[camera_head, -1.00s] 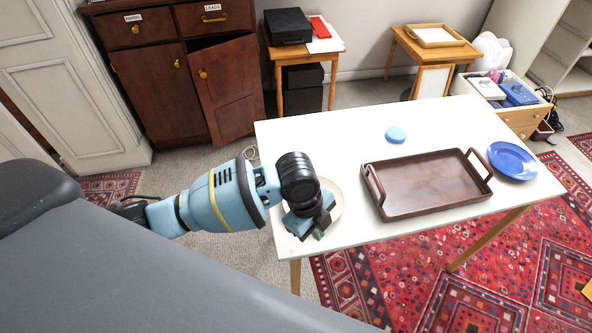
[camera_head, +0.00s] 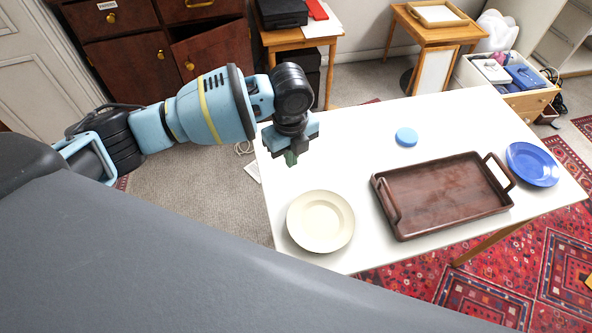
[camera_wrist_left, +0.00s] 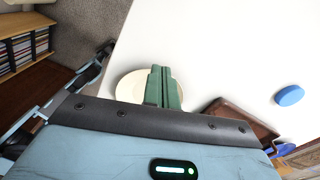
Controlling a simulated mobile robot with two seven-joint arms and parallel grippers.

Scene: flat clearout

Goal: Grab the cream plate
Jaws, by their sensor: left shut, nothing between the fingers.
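The cream plate (camera_head: 320,221) lies flat on the white table (camera_head: 350,165) near its front left corner. It also shows in the left wrist view (camera_wrist_left: 129,86), partly hidden behind the fingers. My left gripper (camera_head: 291,158) is above the table, behind the plate in the head view and clear of it. Its green fingers (camera_wrist_left: 163,85) are together with nothing between them. My right gripper does not show.
A brown tray (camera_head: 440,196) with raised handles stands right of the plate. A blue plate (camera_head: 532,164) lies at the table's right end. A light blue disc (camera_head: 406,137) lies behind the tray. The table's left part behind the plate is clear.

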